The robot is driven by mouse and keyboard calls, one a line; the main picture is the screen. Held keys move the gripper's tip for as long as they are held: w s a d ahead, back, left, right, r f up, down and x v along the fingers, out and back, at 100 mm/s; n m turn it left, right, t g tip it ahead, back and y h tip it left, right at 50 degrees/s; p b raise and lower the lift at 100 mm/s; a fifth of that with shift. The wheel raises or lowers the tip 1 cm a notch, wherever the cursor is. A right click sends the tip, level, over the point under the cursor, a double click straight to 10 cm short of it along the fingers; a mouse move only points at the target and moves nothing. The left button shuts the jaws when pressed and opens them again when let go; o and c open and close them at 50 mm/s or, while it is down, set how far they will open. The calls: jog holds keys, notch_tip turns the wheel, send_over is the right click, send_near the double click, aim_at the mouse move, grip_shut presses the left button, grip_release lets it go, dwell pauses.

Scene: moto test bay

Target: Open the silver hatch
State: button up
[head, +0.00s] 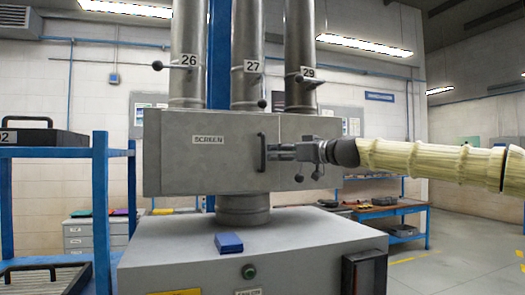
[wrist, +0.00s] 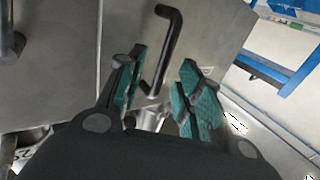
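The silver hatch (head: 205,165) is the front of a grey metal box labelled SCREEN, and it looks shut in the head view. Its upright black bar handle (head: 262,153) is near the right end of the front. The handle also shows in the wrist view (wrist: 168,45). My gripper (head: 276,152) reaches in from the right, close to the handle. In the wrist view my gripper (wrist: 163,88) is open, with green-padded fingers apart and the handle's lower end seen between them. I cannot tell whether a finger touches the handle.
Three numbered pipes (head: 247,60) rise from the box, with small black knobs on levers. A grey cabinet (head: 250,250) stands below, with a blue block (head: 229,243) on top. A blue shelf rack (head: 100,190) stands at left. Open floor (head: 440,260) lies at right.

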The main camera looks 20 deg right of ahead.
aim_at(264, 166)
jog(key=shift+r+p+x, duration=0.15)
jog(key=shift+p+x, duration=0.45)
jog(key=shift+x, duration=0.85)
jog(key=shift+r+p+x, duration=0.15)
jog(key=shift+p+x, duration=0.4)
jog(key=shift+x, duration=0.9)
jog(key=shift+a+f, duration=0.1)
jog(key=shift+a, duration=0.1)
grip_shut()
